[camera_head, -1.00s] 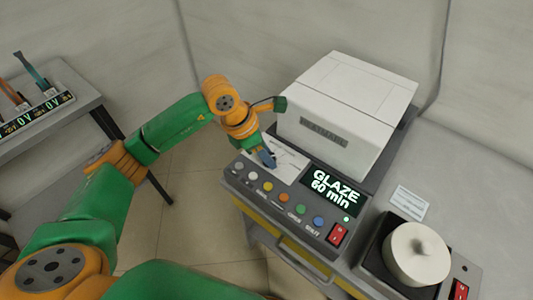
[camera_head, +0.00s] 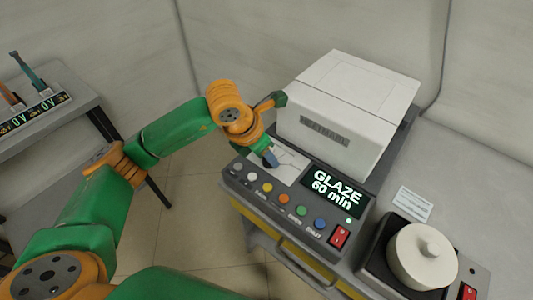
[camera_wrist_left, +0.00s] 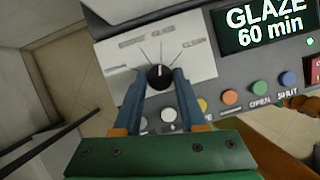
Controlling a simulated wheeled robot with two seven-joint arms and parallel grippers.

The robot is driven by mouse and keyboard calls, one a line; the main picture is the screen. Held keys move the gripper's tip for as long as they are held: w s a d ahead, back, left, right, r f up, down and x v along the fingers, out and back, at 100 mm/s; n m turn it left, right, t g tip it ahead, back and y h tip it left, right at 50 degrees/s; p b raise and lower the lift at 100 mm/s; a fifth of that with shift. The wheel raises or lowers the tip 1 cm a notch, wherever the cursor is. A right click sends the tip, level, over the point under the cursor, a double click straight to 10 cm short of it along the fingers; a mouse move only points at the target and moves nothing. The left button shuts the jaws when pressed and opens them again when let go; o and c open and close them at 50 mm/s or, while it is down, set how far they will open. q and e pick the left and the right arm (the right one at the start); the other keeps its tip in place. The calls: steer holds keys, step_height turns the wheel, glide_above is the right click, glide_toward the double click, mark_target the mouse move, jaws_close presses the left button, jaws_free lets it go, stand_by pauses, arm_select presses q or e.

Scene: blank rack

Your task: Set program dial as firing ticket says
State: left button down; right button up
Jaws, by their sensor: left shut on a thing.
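The program dial (camera_wrist_left: 159,76) is a black knob with a white pointer mark on a white plate (camera_wrist_left: 120,50) with several printed settings. In the wrist view the mark points up, towards a line near the "GLAZE" label, partly blurred. My left gripper (camera_wrist_left: 160,88) is shut on the dial, a blue finger on each side. In the head view my left gripper (camera_head: 270,158) hides most of the dial. The display (camera_head: 333,190) reads "GLAZE 60 min". A small printed card (camera_head: 412,204) lies right of the panel, its text too small to read.
The control panel (camera_head: 280,222) carries several coloured buttons and a red switch (camera_head: 339,236). A white kiln (camera_head: 345,110) stands behind it. A lidded pale pot (camera_head: 421,257) stands at the right front. A side table (camera_head: 75,100) with meters is at the left.

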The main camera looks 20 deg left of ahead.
arm_select(q)
steer(key=shift+c, duration=2.3)
jaws_free()
steer(key=v, duration=0.7)
steer(key=shift+b, duration=0.45)
